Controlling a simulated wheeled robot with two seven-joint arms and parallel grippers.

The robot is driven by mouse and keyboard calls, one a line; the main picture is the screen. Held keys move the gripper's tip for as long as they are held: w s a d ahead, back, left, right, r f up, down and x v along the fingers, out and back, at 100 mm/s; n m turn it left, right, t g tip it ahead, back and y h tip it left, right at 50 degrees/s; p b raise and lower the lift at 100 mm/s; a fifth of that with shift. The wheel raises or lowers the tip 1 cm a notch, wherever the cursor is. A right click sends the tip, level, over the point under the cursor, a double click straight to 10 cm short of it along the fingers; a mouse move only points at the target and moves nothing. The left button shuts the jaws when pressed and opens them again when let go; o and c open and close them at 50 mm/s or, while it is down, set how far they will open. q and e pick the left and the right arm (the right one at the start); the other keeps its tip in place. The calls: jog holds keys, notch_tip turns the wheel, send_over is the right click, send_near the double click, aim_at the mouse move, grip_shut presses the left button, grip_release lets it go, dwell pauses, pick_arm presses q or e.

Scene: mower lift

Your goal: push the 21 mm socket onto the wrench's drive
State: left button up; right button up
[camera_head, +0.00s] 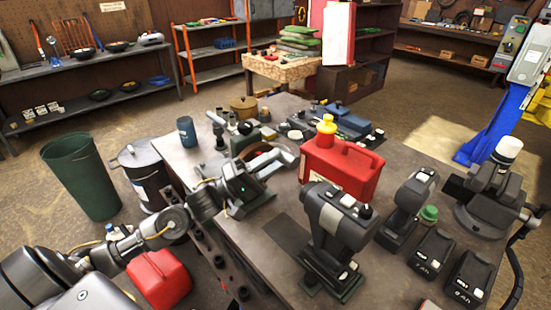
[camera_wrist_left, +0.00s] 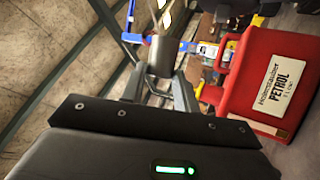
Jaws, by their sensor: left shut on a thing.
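My left gripper (camera_head: 278,160) reaches in from the left over the near-left part of the bench. In the left wrist view its fingers (camera_wrist_left: 159,78) are closed around a short grey metal cylinder (camera_wrist_left: 161,52), which looks like the socket. Its size marking cannot be read. My right gripper is not in view.
A red petrol can (camera_head: 338,172) with a yellow cap stands on the bench (camera_head: 265,240) just right of my gripper; it also fills the right of the wrist view (camera_wrist_left: 270,85). A black power tool (camera_head: 335,225), a second tool (camera_head: 405,210), batteries (camera_head: 432,252) and a vise (camera_head: 490,190) stand further right.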

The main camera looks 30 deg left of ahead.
pick_arm(q)
jog(key=shift+f+b, duration=0.35)
jog(key=shift+s+d+f+b, duration=0.1)
jog(key=shift+d+f+b, duration=0.2)
jog(key=shift+f+b, duration=0.35)
jog(key=shift+s+d+f+b, duration=0.1)
jog(key=shift+d+f+b, duration=0.25)
jog(key=shift+f+b, duration=0.35)
jog(key=shift+d+f+b, duration=0.3)
jog(key=shift+f+b, duration=0.15)
jog(key=shift+f, duration=0.35)
jog(key=shift+a, duration=0.1)
jog(key=shift+s+f+p, duration=0.1)
jog(key=shift+s+p, duration=0.05)
jog(key=shift+p, duration=0.25)
jog(key=shift+p, duration=0.4)
